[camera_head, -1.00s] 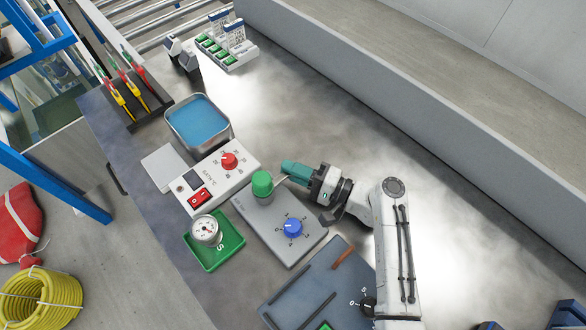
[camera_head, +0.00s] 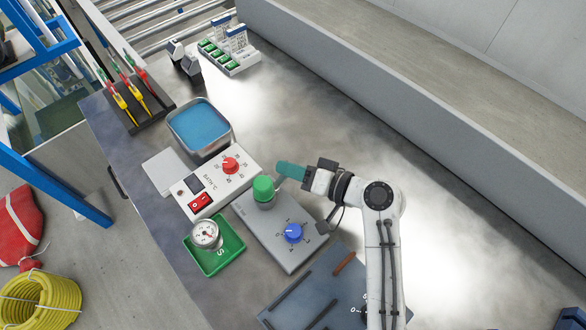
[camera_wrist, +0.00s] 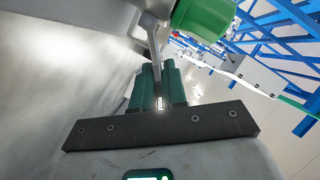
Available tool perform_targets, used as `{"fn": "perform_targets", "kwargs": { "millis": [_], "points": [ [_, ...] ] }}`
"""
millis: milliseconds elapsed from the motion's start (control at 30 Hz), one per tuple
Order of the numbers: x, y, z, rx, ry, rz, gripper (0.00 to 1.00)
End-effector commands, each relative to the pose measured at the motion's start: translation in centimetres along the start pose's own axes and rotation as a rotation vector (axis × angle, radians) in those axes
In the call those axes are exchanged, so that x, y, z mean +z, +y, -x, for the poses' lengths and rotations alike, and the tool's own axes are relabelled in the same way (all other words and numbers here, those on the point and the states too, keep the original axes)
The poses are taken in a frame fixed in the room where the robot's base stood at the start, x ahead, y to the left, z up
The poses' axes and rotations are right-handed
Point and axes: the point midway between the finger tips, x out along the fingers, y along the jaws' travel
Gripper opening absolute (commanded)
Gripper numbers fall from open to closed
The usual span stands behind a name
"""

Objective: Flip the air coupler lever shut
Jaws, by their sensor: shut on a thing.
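The air coupler is a green cylinder cap (camera_head: 263,187) on a grey panel box (camera_head: 262,229) with a blue dial (camera_head: 292,233). Its thin metal lever shows beside the green cap in the wrist view (camera_wrist: 153,38). My gripper (camera_head: 280,169) comes in from the right with its teal fingers beside the cap. In the wrist view my gripper (camera_wrist: 155,76) is shut on the lever's end, which runs down between the fingers. The green cap (camera_wrist: 204,15) is just right of the lever there. The fingers hide the lever's end in the head view.
A white bath controller (camera_head: 216,180) with a red dial stands left of the coupler, with a gauge (camera_head: 206,234) on a green tray (camera_head: 216,257) in front. A blue-grey tray (camera_head: 285,309) lies below the panel box. Bench surface right of my arm is clear.

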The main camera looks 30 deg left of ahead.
Motion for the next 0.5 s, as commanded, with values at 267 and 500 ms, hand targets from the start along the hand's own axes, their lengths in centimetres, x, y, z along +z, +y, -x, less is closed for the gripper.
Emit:
{"fn": "perform_targets", "kwargs": {
  "millis": [267, 500],
  "points": [
    [0.4, -1.3, -0.1, 0.096, -0.002, 0.232, 0.00],
    [0.6, -2.2, -0.2, 0.160, -0.002, 0.385, 0.00]
  ]
}}
